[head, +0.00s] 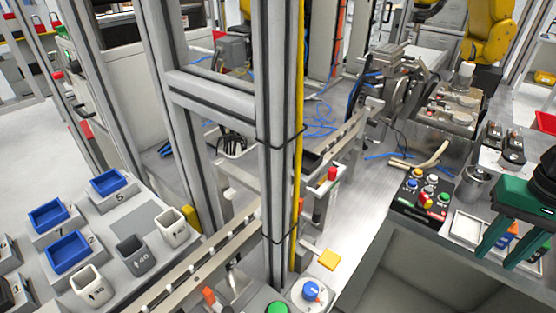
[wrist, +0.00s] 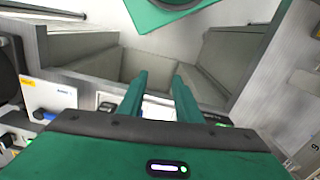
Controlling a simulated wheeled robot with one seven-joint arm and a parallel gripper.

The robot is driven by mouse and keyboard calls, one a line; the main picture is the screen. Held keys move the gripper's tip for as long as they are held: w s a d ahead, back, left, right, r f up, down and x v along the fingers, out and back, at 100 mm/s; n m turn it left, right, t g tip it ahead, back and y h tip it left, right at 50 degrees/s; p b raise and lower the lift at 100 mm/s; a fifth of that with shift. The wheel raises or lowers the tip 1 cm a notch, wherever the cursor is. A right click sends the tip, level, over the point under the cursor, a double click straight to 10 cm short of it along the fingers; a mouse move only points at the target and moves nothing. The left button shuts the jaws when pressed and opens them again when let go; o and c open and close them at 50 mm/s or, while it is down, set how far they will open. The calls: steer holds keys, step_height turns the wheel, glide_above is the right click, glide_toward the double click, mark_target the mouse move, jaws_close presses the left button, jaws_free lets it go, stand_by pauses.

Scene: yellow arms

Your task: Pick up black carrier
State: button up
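My green gripper (head: 495,258) is at the right edge of the head view, its two fingers apart and pointing down over the right-hand bench. In the wrist view the gripper (wrist: 159,75) has a clear gap between its fingers and nothing held. A dark flat piece (head: 309,161) lies by the conveyor in the middle of the head view, far left of my gripper. It may be the black carrier, but it is too small to tell. No black carrier can be made out between the fingers in the wrist view.
A metal post (head: 277,120) with a yellow strip stands between the left and right benches. A button panel (head: 425,195) and a white tray (head: 467,227) are close to my gripper. Blue bins (head: 47,215) and numbered cups (head: 132,250) stand at left. A grey walled recess (wrist: 90,62) shows beyond the fingers.

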steer(key=shift+w+d, duration=0.1)
steer(key=shift+d, duration=0.15)
steer(key=shift+o, duration=0.9)
steer(key=o, duration=0.7)
steer(key=shift+a+r+n, duration=0.2)
steer(key=shift+r+n, duration=0.1)
steer(key=shift+r, duration=0.55)
steer(key=w+a+r+n, duration=0.65)
steer(key=w+a, duration=0.25)
steer(key=a, duration=0.2)
steer(key=w+a+r+n, duration=0.5)
steer(key=w+a+r, duration=0.2)
steer(key=w+a, duration=0.35)
steer(key=a+r+n, duration=0.4)
steer(key=a, duration=0.9)
glide_above(305, 164)
steer(key=shift+n, duration=0.35)
step_height(305, 164, down, 5)
steer(key=shift+d+r, duration=0.1)
steer(key=shift+f, duration=3.05)
